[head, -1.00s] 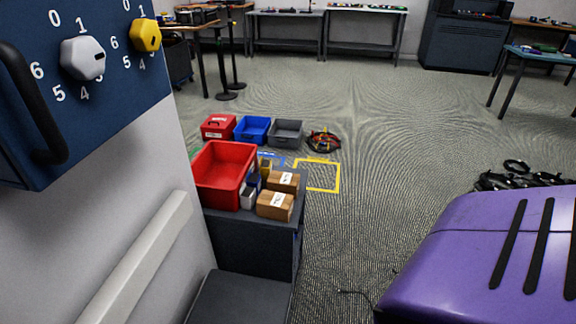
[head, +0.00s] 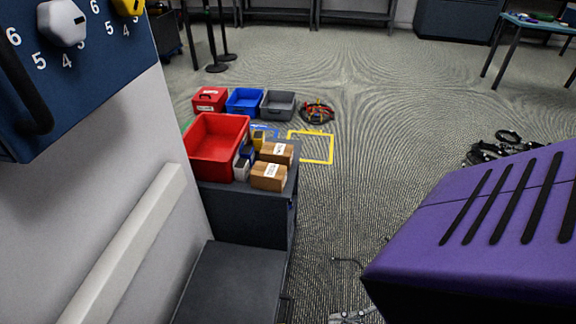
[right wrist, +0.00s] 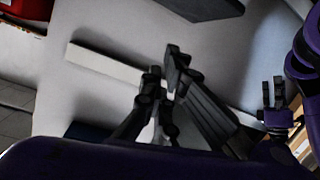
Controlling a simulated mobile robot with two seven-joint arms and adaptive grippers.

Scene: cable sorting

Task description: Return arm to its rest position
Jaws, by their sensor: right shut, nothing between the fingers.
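My right gripper (right wrist: 166,92) is in the middle of the right wrist view. Its dark fingers are shut and empty, in front of a light wall panel with a pale bar (right wrist: 105,66) on it. A second dark gripper, which looks like my left gripper (right wrist: 272,110), shows small at the right edge of that view beside a purple arm link. Whether its fingers are open or shut is unclear. In the head view a purple slotted arm link of mine (head: 500,225) fills the lower right. Neither gripper shows in the head view.
A blue panel with numbered knobs and a black handle (head: 75,75) stands close on the left. Below are a dark cabinet (head: 240,215) with a red bin (head: 217,172) and boxes (head: 268,177). Black cables (head: 495,148) lie at right. The central floor is open.

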